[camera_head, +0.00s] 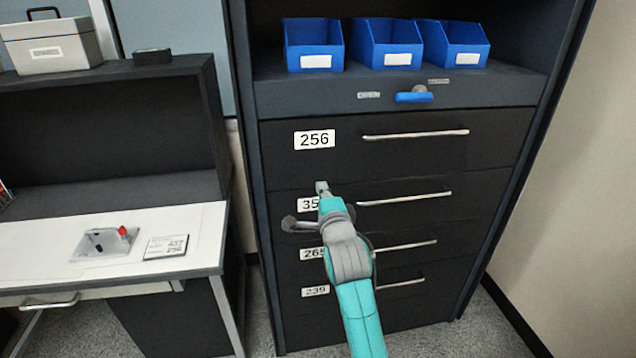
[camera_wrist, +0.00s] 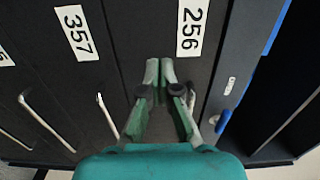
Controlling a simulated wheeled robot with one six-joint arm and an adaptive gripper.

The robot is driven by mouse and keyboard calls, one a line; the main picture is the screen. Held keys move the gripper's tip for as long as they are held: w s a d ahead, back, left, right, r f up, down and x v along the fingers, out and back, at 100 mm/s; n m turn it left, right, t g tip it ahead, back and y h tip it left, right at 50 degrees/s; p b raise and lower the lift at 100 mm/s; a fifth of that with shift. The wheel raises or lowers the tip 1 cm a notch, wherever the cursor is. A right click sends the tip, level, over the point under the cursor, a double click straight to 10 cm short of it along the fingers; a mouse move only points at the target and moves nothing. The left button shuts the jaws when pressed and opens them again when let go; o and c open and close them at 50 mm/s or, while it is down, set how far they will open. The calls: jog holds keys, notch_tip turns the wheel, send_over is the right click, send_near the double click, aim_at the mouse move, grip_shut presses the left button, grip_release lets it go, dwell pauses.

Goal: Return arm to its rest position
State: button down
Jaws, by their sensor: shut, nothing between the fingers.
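My gripper (camera_head: 322,187) is raised in front of the dark drawer cabinet (camera_head: 400,180), between the labels 256 (camera_head: 314,139) and 35-something (camera_head: 308,205), whose end my arm hides. In the wrist view my gripper (camera_wrist: 160,70) points toward the drawer fronts. Its fingertips are together with nothing between them. The label there reads 357 (camera_wrist: 76,32), left of the fingers. The label 256 also shows in the wrist view (camera_wrist: 193,28), right of them. I cannot tell how far the tips are from the drawer face.
The drawers look shut, with bar handles such as the top one (camera_head: 415,134). Three blue bins (camera_head: 314,45) stand on the cabinet shelf above a blue latch (camera_head: 414,97). A white-topped desk (camera_head: 60,252) is at left. Carpeted floor (camera_head: 510,335) shows at lower right.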

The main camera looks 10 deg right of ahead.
jog(key=s+d+f+n+g, duration=0.15)
jog(key=s+f+n, duration=0.25)
jog(key=s+f, duration=0.9)
jog(key=s+d+f+n, duration=0.35)
jog(key=s+f, duration=0.75)
jog(key=s, duration=0.4)
jog(key=s+d+f+n, duration=0.2)
jog(key=s+n, duration=0.3)
jog(key=s, duration=1.2)
jog(key=s+r+n+g, duration=0.1)
jog(key=s+r+n, duration=0.1)
jog(key=s, duration=0.6)
jog(key=s+r+n, duration=0.3)
jog(key=s+r, duration=0.1)
jog(key=s, duration=0.4)
jog(key=shift+s+d+g+h, duration=0.25)
jog(key=shift+s+g+h, duration=0.05)
jog(key=shift+g, duration=0.05)
